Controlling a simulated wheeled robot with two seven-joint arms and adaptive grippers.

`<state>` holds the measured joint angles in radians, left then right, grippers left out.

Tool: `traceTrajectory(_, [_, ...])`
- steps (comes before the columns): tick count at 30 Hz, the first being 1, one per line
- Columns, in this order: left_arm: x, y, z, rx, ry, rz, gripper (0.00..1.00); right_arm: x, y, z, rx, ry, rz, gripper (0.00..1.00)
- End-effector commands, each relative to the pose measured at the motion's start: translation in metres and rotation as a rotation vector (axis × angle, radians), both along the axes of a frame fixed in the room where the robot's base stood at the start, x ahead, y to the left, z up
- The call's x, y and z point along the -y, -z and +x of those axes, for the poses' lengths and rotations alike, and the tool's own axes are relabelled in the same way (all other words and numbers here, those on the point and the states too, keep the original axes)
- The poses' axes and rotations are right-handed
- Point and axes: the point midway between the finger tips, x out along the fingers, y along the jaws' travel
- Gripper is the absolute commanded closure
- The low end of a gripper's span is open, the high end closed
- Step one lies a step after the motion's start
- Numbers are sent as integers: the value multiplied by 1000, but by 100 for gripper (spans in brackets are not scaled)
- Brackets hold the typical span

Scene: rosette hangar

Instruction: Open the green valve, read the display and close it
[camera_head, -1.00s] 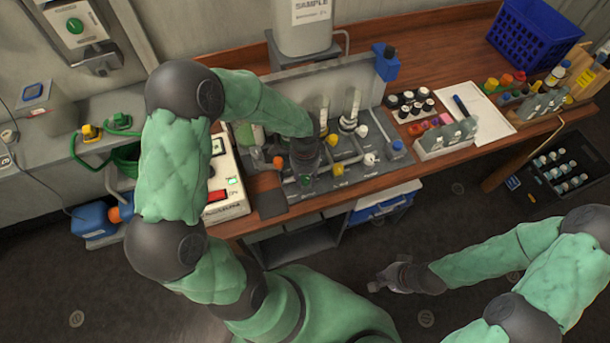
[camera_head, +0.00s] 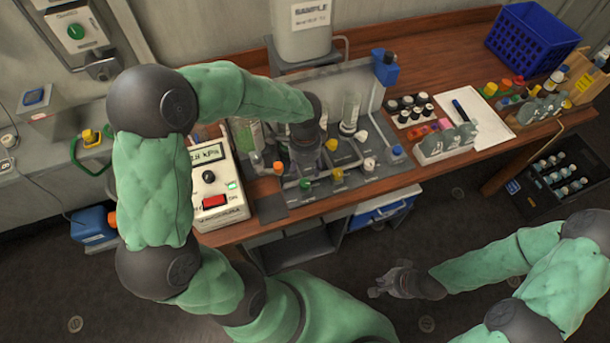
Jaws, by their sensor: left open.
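The green valve knob (camera_head: 306,184) sits at the front of the bench panel (camera_head: 372,172), left of a yellow knob. My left gripper (camera_head: 301,170) is open and points down just behind the green knob; its fingertips are partly hidden, and I cannot tell whether they touch it. The display (camera_head: 208,153) is on the white box (camera_head: 222,214) left of the panel. It shows dark digits and "kPa"; the first digits are partly hidden by my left arm. My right gripper (camera_head: 386,281) is empty in front of the bench, above the floor, its fingers apart.
An orange knob (camera_head: 278,168) and a yellow knob (camera_head: 337,174) flank the green one. Clear cylinders (camera_head: 350,112) stand behind. Floor in front is free.

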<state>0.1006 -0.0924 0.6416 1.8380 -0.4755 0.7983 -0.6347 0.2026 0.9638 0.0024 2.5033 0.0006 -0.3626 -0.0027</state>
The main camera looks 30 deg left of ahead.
Motion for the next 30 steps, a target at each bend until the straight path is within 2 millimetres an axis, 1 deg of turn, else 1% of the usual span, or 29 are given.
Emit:
traceTrajectory(1, [0,-10,1,4,1,0,44,0,0,0,0,0,0,100])
traceTrajectory(3, [0,-21,1,3,0,0,44,0,0,0,0,0,0,100])
traceTrajectory(6, [0,-32,1,1,0,0,44,0,0,0,0,0,0,100])
traceTrajectory(10, [0,-41,1,0,1,0,44,0,0,0,0,0,0,100])
traceTrajectory(23, [0,-43,0,-1,-19,1,44,0,0,0,0,0,0,100])
traceTrajectory(26, [0,-41,0,-2,-95,7,44,0,1,0,0,0,0,100])
traceTrajectory(30, [2,-39,-1,0,-314,20,44,0,3,0,0,0,0,100])
